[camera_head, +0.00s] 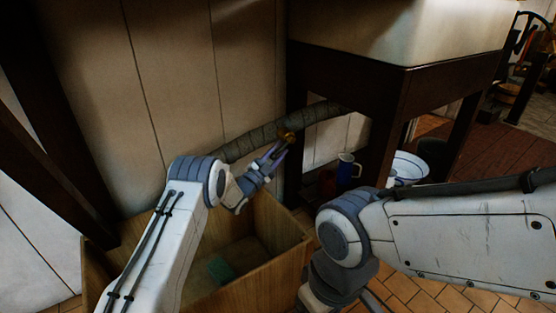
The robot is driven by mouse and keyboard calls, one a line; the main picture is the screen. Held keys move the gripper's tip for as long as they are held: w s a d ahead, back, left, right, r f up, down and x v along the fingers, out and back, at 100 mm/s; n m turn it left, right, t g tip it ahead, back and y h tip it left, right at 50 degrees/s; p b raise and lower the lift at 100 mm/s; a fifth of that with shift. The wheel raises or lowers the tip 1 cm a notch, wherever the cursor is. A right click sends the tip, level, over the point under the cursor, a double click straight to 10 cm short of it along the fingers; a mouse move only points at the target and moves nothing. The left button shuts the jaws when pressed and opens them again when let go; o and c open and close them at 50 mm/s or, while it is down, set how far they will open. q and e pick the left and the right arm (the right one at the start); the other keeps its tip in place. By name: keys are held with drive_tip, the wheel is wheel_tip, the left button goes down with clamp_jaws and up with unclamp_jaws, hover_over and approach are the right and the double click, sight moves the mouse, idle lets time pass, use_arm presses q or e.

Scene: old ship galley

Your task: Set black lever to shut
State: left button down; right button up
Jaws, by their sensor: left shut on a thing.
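A lagged pipe (255,141) runs along the wall and under the big sink. A small brass-coloured valve (287,134) sits on it, left of the sink's leg. My left gripper (279,150) reaches up to this valve, with its fingertips together right at it. It is shut on the black lever there. The lever is small, dark and mostly hidden by the fingers, so its angle cannot be made out. My right arm comes in from the right and bends down. Its gripper is out of the picture.
An open wooden crate (290,262) with a green thing (221,269) inside stands below my left arm. The sink (405,30) rests on a dark wooden frame (388,90). A blue jug (347,170) and white basin (409,167) stand beneath and beside it.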

use_arm(q)
drive_tip(key=shift+w+a+f+n+t+b, duration=0.15)
drive_tip(key=shift+f+n+t+b, duration=0.25)
drive_tip(key=shift+t+b, duration=0.3)
use_arm(e)
drive_tip(key=shift+f, duration=1.1)
use_arm(q)
drive_tip(key=c, duration=0.8)
unclamp_jaws()
drive_tip(key=shift+c, duration=0.2)
drive_tip(key=shift+r, duration=0.1)
drive_tip(key=p+v, duration=0.5)
drive_tip(key=v, duration=0.5)
use_arm(e)
wheel_tip(320, 180, up, 5)
drive_tip(key=shift+f, duration=0.1)
use_arm(q)
drive_tip(key=shift+a, duration=0.1)
